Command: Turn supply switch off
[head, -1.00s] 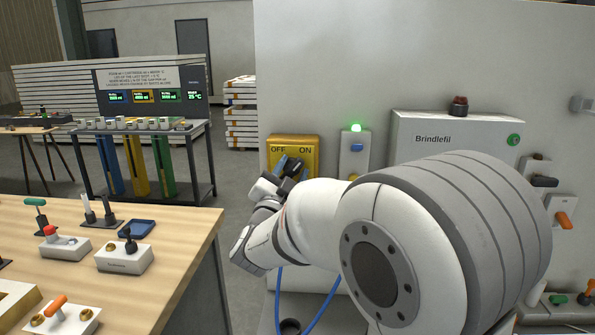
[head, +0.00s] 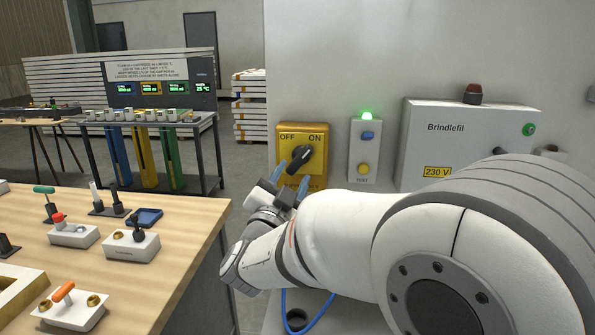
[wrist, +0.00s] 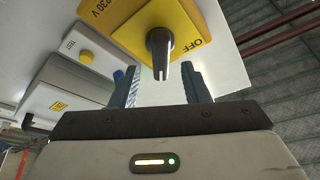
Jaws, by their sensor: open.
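The supply switch is a yellow box (head: 316,134) on the pale wall, marked OFF at left and ON at right. Its black rotary knob (head: 301,158) slants, with its upper end toward ON. My gripper (head: 291,180) is open just below and in front of the knob, its blue fingers pointing up at the box. In the wrist view the box is turned around, and the knob (wrist: 160,46) shows beyond and between the two spread fingertips (wrist: 163,86). The fingers look apart from the knob; the exact gap is hard to tell. Nothing is held.
A grey test panel (head: 355,148) with a lit green lamp, blue button and yellow button is right of the switch. A Brindlefil cabinet (head: 470,140) stands farther right. A wooden bench (head: 185,220) with several fixtures is at left.

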